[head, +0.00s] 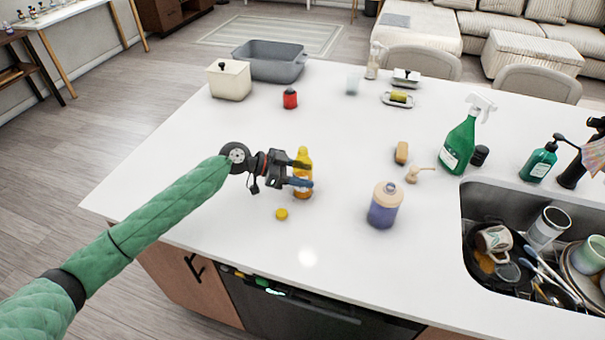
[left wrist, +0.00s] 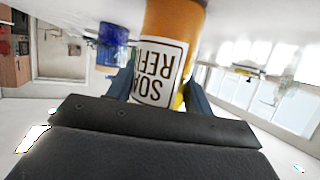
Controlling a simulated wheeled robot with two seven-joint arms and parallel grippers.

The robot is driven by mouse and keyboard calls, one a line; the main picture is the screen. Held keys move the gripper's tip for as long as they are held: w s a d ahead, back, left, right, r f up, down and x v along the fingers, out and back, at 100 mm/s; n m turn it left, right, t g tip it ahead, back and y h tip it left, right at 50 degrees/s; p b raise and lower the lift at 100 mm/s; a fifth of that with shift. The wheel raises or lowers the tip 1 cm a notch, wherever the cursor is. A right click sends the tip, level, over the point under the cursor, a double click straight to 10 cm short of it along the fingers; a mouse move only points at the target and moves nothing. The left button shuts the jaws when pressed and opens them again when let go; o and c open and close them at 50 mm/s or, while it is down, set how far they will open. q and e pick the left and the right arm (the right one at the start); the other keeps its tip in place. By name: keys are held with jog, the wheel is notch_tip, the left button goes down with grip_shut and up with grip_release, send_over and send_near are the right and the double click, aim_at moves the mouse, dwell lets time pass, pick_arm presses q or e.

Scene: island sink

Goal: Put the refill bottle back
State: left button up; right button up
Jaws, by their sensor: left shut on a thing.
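The refill bottle (head: 303,176) is amber-yellow and upright at the middle-left of the white counter. In the left wrist view the bottle (left wrist: 167,50) shows a white label reading "SOAP REFILL" in part, upside down. My left gripper (head: 301,174) is shut on the bottle from its left side, with a finger on each side. A yellow cap (head: 281,214) lies on the counter in front of it. A soap dispenser (head: 385,205) with purple-blue liquid stands open to the right, and its beige pump (head: 418,174) lies behind it. My right gripper is not in view.
A green spray bottle (head: 461,143), a sponge (head: 401,152) and a sink (head: 470,240) full of dishes are on the right. The counter left of the gripper is clear.

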pick_arm(q)
jog(key=o, duration=1)
jog(key=shift+o, duration=0.2)
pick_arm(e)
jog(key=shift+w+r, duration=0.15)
pick_arm(q)
jog(key=shift+r, duration=0.1)
jog(key=shift+a, duration=0.45)
jog(key=shift+a+r+b, duration=0.3)
jog(key=shift+a+b, duration=0.25)
jog(key=shift+a, duration=0.1)
jog(key=b+v, duration=0.3)
jog(key=v, duration=0.6)
jog(key=shift+a+r+b, duration=0.25)
jog(key=shift+r+b, duration=0.05)
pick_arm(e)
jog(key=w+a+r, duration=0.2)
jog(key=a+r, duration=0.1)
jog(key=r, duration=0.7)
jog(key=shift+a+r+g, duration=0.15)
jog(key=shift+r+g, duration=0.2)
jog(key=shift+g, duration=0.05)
pick_arm(q)
jog(key=shift+s, duration=0.1)
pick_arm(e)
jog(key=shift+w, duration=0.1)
